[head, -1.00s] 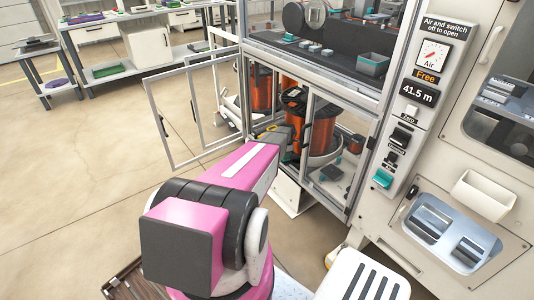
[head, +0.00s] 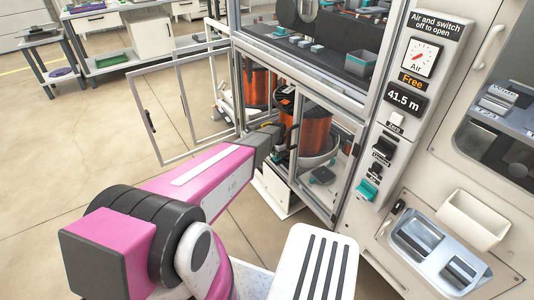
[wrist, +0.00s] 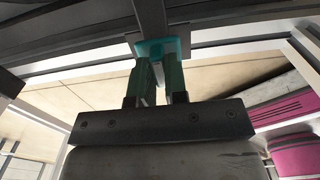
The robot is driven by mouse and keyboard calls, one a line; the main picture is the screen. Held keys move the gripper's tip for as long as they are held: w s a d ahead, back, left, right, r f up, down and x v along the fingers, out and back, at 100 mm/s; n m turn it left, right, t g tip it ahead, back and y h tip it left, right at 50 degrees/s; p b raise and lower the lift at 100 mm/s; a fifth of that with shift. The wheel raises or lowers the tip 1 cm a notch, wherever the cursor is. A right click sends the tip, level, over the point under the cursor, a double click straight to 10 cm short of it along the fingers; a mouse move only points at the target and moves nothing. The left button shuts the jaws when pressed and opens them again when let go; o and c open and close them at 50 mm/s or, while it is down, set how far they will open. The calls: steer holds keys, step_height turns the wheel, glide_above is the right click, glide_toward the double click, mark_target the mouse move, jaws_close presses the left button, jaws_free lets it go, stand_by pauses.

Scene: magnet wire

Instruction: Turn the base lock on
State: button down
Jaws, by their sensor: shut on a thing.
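My gripper (wrist: 158,82) is shut on a small teal part in the wrist view, a handle (wrist: 157,48) that I take to be the base lock. The handle sits just under a dark grey bar, with the two green fingers on either side of its lower part. In the head view my gripper (head: 272,138) reaches through the open lower bay of the machine, beside a copper wire spool (head: 314,132). Its fingertips and the held handle are hidden there. How far the handle is turned cannot be told.
The framed glass door (head: 187,105) stands open to the left of the bay. The bay's metal posts (head: 239,85) are close to my arm. The control panel at right has an air gauge (head: 419,58), a "Free" sign (head: 411,82) and a display (head: 404,97) reading 41.5 m.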

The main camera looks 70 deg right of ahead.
stand_by(0.6)
steer(key=c, duration=1.1)
jaws_free()
steer(key=shift+c, duration=0.2)
steer(key=shift+r, duration=0.1)
step_height(320, 180, up, 11)
steer(key=shift+f, duration=0.2)
